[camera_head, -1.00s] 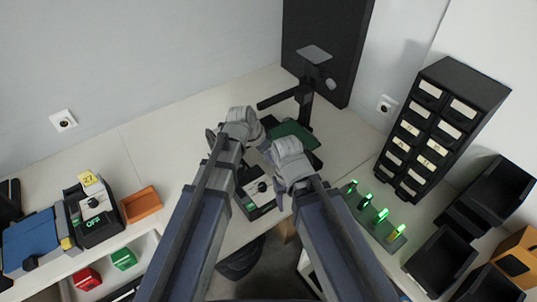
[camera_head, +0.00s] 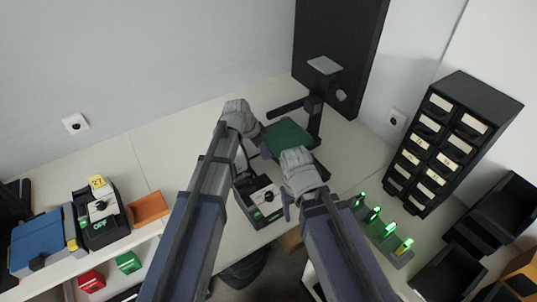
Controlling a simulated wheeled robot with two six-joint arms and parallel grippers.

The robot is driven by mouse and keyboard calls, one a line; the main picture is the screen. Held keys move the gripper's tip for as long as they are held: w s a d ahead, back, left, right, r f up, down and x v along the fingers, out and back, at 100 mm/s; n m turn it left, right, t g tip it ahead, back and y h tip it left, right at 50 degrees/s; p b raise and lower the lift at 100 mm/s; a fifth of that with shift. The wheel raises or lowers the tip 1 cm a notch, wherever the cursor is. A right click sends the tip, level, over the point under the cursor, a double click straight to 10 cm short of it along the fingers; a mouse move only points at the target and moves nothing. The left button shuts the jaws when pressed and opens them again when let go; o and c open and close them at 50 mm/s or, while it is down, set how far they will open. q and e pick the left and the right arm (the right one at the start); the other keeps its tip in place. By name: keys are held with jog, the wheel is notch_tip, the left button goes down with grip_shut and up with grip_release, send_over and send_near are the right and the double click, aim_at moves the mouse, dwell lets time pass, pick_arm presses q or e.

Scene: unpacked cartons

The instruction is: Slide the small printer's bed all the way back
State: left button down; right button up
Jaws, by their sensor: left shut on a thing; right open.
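The small printer has a dark upright column (camera_head: 316,113) with an arm reaching left and a pale plate on top. Its green bed (camera_head: 288,136) lies low in front of the column. My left gripper (camera_head: 255,131) is at the bed's left side and is shut on the bed's edge, though its fingertips are partly hidden. My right gripper (camera_head: 290,192) is open and empty, in front of the bed, overlapping its near edge in the picture.
A black device with a white dial (camera_head: 263,197) stands in front, between my arms. A green-lit strip (camera_head: 384,228) and a black drawer cabinet (camera_head: 437,140) are at right. An orange tray (camera_head: 148,208) is at left. The table left of the printer is clear.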

pick_arm(q)
jog(key=shift+w+a, duration=0.15)
jog(key=shift+w, duration=0.05)
jog(key=c, duration=0.5)
grip_release()
jog(key=shift+r, duration=0.15)
jog(key=shift+s+a+r+p, duration=0.2)
jog(key=shift+r+p, duration=0.35)
jog(key=shift+p, duration=0.2)
jog(key=p+v, duration=0.5)
jog(key=v, duration=0.1)
jog(key=shift+a+r+p, duration=0.1)
jog(key=shift+p, duration=0.25)
jog(key=shift+s, duration=0.1)
